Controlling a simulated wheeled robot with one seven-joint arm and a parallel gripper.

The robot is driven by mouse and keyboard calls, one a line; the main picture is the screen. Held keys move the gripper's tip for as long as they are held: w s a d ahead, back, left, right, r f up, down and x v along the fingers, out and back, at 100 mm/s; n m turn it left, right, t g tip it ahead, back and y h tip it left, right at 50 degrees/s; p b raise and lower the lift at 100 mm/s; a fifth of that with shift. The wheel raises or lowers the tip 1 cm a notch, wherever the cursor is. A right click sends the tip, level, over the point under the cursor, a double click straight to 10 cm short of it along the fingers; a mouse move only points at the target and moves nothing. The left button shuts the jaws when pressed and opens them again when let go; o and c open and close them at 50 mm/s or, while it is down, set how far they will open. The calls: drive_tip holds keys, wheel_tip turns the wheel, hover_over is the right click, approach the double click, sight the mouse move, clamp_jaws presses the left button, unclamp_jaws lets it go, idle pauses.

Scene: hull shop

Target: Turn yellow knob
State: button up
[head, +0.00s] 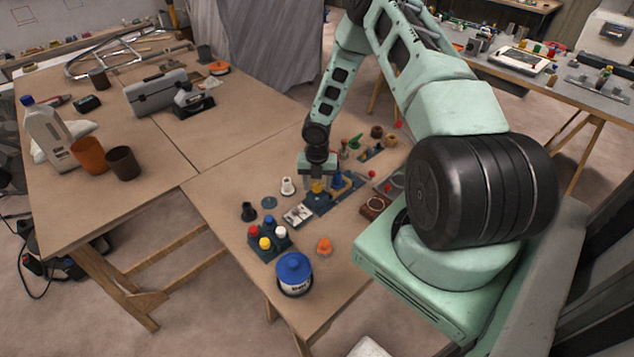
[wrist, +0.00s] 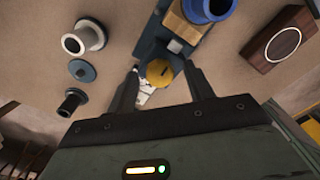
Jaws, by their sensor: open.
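The yellow knob (wrist: 159,72) is round and sits on a dark blue base. In the wrist view it lies between my gripper's two open fingers (wrist: 160,80). In the head view the knob (head: 317,187) shows just below my gripper (head: 318,178), on the dark blue base (head: 325,205) on the table. I cannot tell whether the fingers touch the knob.
A white spool (wrist: 84,38), a black spool (wrist: 71,102) and a grey-blue disc (wrist: 82,70) stand left of the fingers. A wooden block with a ring (wrist: 280,40) is on the right. A blue-lidded jar (head: 293,274) stands near the front.

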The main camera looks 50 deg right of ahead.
drive_tip(key=c, duration=1)
drive_tip(key=shift+o, duration=0.2)
